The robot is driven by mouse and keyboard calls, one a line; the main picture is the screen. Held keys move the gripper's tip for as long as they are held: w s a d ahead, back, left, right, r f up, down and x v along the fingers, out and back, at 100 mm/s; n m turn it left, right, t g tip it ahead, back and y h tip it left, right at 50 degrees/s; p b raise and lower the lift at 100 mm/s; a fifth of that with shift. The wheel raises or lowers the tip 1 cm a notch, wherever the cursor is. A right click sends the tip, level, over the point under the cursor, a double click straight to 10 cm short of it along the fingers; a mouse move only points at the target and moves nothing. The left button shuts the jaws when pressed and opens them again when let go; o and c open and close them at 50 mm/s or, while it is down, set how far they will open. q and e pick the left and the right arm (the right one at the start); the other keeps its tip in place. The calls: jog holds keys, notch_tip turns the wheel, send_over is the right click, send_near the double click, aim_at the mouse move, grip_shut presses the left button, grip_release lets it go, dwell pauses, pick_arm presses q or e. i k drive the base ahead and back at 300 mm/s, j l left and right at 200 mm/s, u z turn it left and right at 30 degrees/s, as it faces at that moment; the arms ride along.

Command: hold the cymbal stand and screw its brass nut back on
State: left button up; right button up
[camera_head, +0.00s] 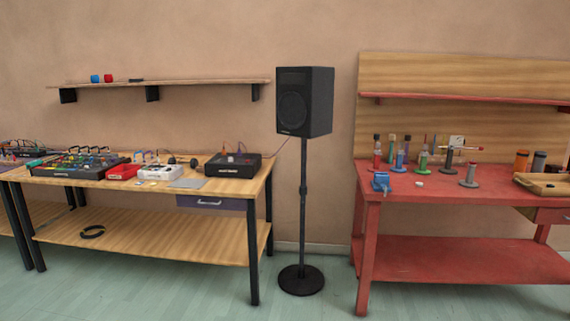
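I see no cymbal stand and no brass nut that I can make out in the head view. The only floor stand in view is a thin black pole (303,215) on a round black base (301,280), and it carries a black loudspeaker (303,101). Neither of my grippers shows in this view.
A wooden table (150,243) with mixers and boxes stands left of the pole. A red workbench (450,258) with bottles, a blue vise (381,181) and a wooden tray (526,187) stands right. A wall shelf (200,83) hangs above the table. Green floor (200,292) is open in front.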

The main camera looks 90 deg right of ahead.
aim_at(468, 183)
jog(key=z, duration=3.95)
